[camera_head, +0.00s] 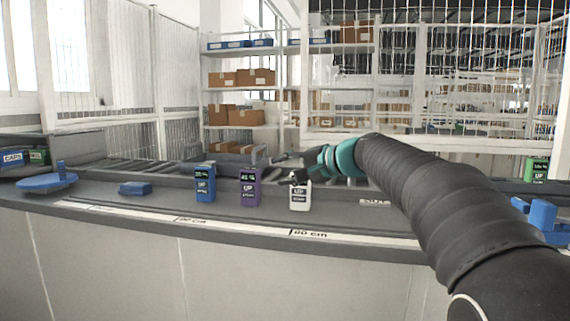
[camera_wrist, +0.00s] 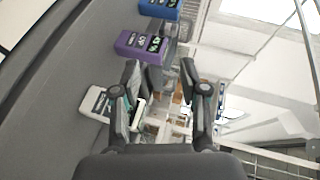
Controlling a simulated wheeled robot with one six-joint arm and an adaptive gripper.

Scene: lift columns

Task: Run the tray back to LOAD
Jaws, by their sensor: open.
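The wrist view shows the blue (camera_wrist: 158,9), purple (camera_wrist: 128,44) and white (camera_wrist: 95,101) boxes too. My gripper (camera_head: 285,166) hovers at the top of the white box, partly in front of it; contact cannot be told. In the wrist view my gripper (camera_wrist: 160,70) has its fingers apart with nothing held. I cannot clearly make out a tray or a LOAD mark.
A blue round plate (camera_head: 47,183) and a small blue block (camera_head: 135,189) lie left on the counter. A green box (camera_head: 536,170) and blue blocks (camera_head: 543,215) are at the right. A scale strip (camera_head: 180,216) runs along the front edge. Shelves with cartons (camera_head: 240,77) stand behind.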

